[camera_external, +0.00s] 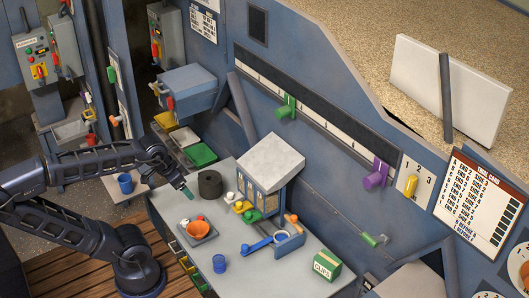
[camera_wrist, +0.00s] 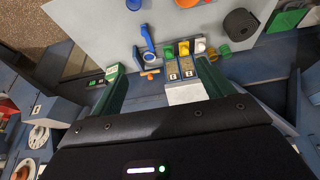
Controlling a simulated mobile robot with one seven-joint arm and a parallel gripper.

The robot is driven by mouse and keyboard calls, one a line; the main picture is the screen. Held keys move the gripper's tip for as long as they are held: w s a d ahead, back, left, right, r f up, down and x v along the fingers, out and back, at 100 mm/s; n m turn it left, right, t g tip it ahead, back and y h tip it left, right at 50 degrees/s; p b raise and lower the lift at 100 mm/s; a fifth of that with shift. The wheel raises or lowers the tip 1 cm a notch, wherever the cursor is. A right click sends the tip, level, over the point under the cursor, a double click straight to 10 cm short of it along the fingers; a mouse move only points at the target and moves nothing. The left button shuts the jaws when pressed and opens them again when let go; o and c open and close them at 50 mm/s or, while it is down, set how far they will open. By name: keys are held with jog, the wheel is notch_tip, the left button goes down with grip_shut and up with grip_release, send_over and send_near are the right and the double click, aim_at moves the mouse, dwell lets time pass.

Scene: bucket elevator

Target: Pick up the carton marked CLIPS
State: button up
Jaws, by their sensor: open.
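The carton marked CLIPS (camera_external: 327,266) is a small green box with a pale band, standing on the grey table near its right end in the external view. In the wrist view a small green patch beside the left finger may be the carton, but I cannot tell. My gripper (camera_external: 187,192) is above the left part of the table, near the black roll, well to the left of the carton and apart from it. In the wrist view its two green fingers (camera_wrist: 162,82) are spread wide with nothing held between them.
A white-topped box (camera_external: 270,160) rises behind. Bare tabletop lies in front of the tool.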

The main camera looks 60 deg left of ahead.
jog(key=shift+w, duration=0.1)
jog(key=w+d+f+m+g+y, duration=0.1)
jog(key=w+d+m, duration=0.3)
jog(key=w, duration=0.8)
jog(key=m+g+h, duration=0.3)
jog(key=m+h, duration=0.2)
jog(key=m, duration=0.7)
send_near(328, 258)
jog(key=shift+w+f, duration=0.2)
jog(key=shift+f, duration=0.4)
jog(key=shift+w+d+f+h, duration=0.15)
jog(key=shift+d+f+h, duration=0.1)
jog(key=shift+d+h, duration=0.05)
jog(key=x, duration=0.5)
jog(key=shift+f, duration=0.2)
jog(key=shift+x, duration=2.6)
